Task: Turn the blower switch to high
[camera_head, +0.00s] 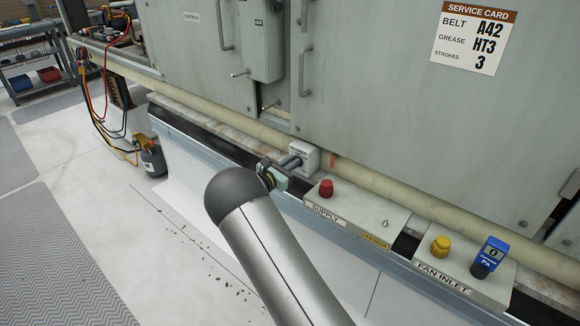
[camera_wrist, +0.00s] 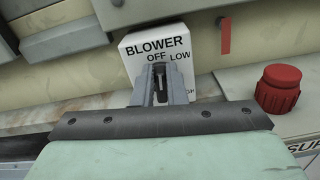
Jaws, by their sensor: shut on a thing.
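The blower switch box (camera_head: 307,157) is a small white box on the cooler's lower ledge. In the wrist view the box (camera_wrist: 193,42) carries the words BLOWER, OFF and LOW, with a partly covered label at lower right ending in "GH". My gripper (camera_wrist: 160,82) reaches the front of the box, its grey fingers shut on the dark switch knob (camera_wrist: 158,72). The knob is mostly hidden between the fingers, and its pointing direction is hard to tell. In the head view my gripper (camera_head: 291,162) meets the box from the left.
A red knob (camera_head: 326,188) stands on the SUPPLY box (camera_head: 362,214), right of the switch; it also shows in the wrist view (camera_wrist: 278,88). A yellow knob (camera_head: 441,246) and a blue gauge (camera_head: 490,255) are on the FAN INLET box. A beige pipe (camera_head: 400,205) runs behind. A red tag (camera_wrist: 226,36) hangs beside the switch.

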